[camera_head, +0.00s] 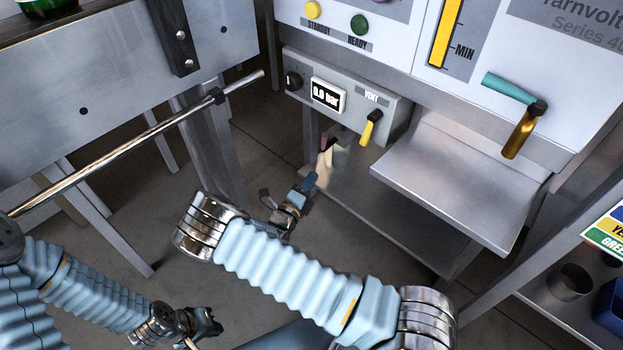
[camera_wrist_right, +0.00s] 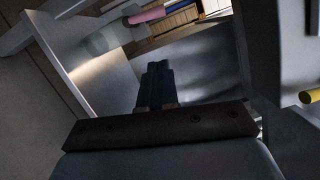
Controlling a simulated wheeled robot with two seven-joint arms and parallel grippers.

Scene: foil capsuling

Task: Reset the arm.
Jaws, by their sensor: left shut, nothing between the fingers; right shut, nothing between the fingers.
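My right gripper (camera_head: 311,181) hangs below the vent panel in the head view, at the end of the pale-blue sleeved arm that crosses the lower middle. In the right wrist view its dark fingers (camera_wrist_right: 155,84) are together, with nothing between them. My left gripper (camera_head: 206,322) is low in the head view, left of centre, small and dark. It is shut and I see nothing held in it. No other thing is named by the task.
A grey vent box (camera_head: 334,95) reads 0.0 bar and has a yellow lever (camera_head: 371,128). A steel shelf (camera_head: 455,180) juts out right of my right gripper. A teal-and-brass lever (camera_head: 516,110) is above it. A metal rail (camera_head: 130,145) crosses the left. Dark floor shows between.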

